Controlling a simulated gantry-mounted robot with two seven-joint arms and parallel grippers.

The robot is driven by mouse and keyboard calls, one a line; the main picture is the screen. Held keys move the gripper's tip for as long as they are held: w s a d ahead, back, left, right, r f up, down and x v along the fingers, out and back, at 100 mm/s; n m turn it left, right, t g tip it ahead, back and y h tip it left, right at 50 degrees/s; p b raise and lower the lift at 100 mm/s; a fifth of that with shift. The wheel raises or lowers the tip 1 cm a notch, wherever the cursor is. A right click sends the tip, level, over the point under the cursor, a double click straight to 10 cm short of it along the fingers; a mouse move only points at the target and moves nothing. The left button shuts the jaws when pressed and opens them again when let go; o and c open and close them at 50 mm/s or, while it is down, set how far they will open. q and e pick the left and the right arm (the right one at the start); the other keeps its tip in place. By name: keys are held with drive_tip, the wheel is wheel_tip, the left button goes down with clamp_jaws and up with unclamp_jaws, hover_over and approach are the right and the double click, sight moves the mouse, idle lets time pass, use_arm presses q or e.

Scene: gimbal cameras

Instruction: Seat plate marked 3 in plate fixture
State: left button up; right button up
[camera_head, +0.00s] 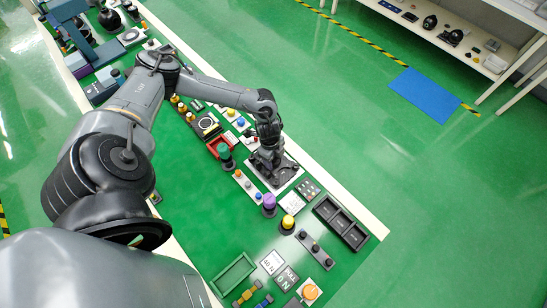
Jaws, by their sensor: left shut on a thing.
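My left arm reaches in from the left across the green bench. Its gripper (268,162) points down over a dark piece on a white-edged base (289,180), which looks like the plate fixture. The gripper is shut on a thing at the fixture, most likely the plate. The held thing is mostly hidden by the dark fingers and too small to make out. I cannot read a 3 on it, nor tell whether it touches or sits in the fixture. My right gripper is not in view.
Around the fixture are a green-topped post (224,150), a purple knob (269,201), a yellow knob (288,222) and a strip of small coloured buttons (247,184). A black divided tray (341,222) and a green tray (234,273) lie nearer. Green bench left of the buttons is clear.

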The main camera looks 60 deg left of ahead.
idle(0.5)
use_arm(q)
drive_tip(key=shift+p, duration=0.65)
idle(0.7)
drive_tip(key=shift+f+b, duration=0.65)
drive_tip(key=shift+f, duration=0.45)
drive_tip(key=o, duration=1.3)
drive_tip(key=shift+o, duration=0.2)
drive_tip(key=r, duration=0.7)
drive_tip(key=a+r+p, duration=0.1)
drive_tip(key=r, duration=0.2)
drive_tip(key=shift+s+a+r, duration=0.1)
drive_tip(key=shift+s+r, duration=0.15)
drive_tip(key=shift+r, duration=0.15)
